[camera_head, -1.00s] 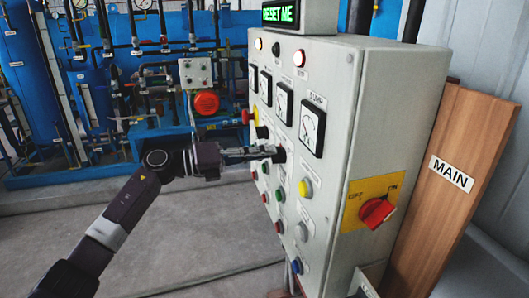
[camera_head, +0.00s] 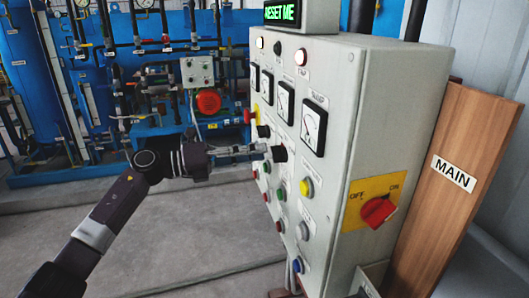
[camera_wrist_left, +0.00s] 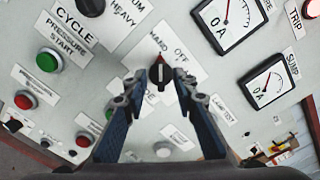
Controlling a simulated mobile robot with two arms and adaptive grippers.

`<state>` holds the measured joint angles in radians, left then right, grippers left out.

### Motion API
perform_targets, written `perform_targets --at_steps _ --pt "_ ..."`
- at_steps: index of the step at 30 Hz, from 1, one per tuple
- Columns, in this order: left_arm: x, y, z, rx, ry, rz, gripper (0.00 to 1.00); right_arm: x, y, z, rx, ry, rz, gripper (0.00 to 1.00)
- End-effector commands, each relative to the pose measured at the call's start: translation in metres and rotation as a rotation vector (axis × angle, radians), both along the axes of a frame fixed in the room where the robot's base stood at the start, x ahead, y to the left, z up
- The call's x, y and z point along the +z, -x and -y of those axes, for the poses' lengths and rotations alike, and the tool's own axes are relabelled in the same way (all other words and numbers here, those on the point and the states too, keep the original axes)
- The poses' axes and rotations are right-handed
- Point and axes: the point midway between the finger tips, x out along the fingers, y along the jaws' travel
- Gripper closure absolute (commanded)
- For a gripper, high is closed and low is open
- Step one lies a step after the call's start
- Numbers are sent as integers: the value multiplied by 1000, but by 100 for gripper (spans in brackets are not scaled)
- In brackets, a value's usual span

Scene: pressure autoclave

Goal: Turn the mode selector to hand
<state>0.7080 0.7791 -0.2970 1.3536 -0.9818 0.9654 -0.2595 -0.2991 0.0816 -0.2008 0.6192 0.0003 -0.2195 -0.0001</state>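The mode selector is a black knob (camera_head: 279,153) on the grey panel's front. In the left wrist view the knob (camera_wrist_left: 158,78) sits on a white plate lettered HAND and OFF; its red mark points up the picture near those words, and I cannot tell exactly which position it is in. My left gripper (camera_head: 258,149) is just off the panel in front of the knob. In the left wrist view its fingertips (camera_wrist_left: 160,82) are apart, one on each side of the knob in the picture, with gaps showing. My right gripper is not in view.
The panel (camera_head: 375,110) carries gauges, coloured buttons and another black knob (camera_head: 263,131) close by. A red main switch (camera_head: 378,211) is on its side. A wooden board (camera_head: 440,190) stands at right, blue machinery (camera_head: 110,90) behind. The floor at left is clear.

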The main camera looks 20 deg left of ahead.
Motion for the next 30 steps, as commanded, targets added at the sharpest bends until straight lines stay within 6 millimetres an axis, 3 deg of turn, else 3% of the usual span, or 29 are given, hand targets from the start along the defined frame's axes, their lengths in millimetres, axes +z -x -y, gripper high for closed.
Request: perform_targets --at_steps 6,12,30 --pt "-2 27 -42 4 -3 -3 74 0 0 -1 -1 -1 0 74" --pt "-1 44 -66 3 -2 -3 74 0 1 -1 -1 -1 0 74" --pt "0 49 -74 1 0 -1 74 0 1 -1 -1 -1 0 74"
